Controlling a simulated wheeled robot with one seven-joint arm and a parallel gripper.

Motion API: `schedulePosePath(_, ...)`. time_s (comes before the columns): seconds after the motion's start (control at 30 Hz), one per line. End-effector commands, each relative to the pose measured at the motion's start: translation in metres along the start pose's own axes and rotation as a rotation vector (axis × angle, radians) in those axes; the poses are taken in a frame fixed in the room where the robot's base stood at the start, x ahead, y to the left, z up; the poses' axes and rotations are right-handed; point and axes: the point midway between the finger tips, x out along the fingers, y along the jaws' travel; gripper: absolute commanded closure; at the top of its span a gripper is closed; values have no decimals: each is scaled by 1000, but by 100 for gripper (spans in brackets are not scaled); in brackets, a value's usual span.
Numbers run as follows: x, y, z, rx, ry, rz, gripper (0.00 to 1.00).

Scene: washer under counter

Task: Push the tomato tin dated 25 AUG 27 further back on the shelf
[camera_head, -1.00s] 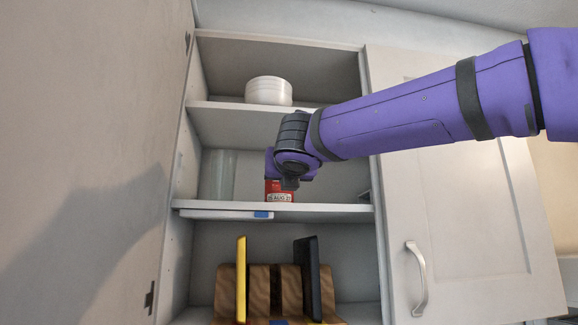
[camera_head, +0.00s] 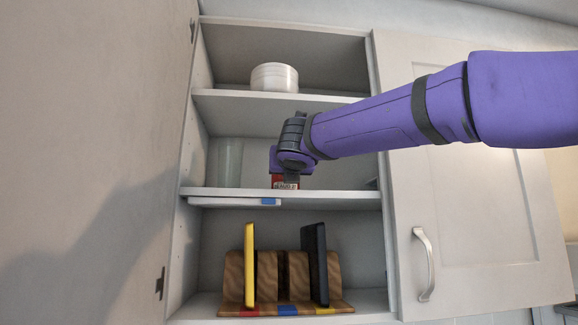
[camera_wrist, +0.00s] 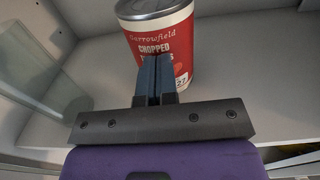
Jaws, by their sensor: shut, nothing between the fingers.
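The red tomato tin (camera_head: 279,183) stands upright on the middle shelf (camera_head: 225,191), largely hidden behind my gripper in the head view. In the wrist view the tin (camera_wrist: 184,38) has a silver rim, "CHOPPED" lettering and a date ending in 27. My gripper (camera_wrist: 155,62) is shut and empty. Its fingertips are in front of the tin's label, at or very near its face; I cannot tell whether they touch.
A clear glass (camera_head: 229,162) stands left of the tin; it also shows in the wrist view (camera_wrist: 45,75). White bowls (camera_head: 274,78) sit on the shelf above. A wooden rack (camera_head: 267,277) with yellow and black boards is below. The cupboard door (camera_head: 455,190) is at right.

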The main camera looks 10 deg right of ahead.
Motion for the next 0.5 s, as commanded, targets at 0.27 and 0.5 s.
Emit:
schedulePosePath(0.27,60,-1,-1,1,2,-3,100)
schedulePosePath(0.5,82,-1,-1,0,1,-2,100)
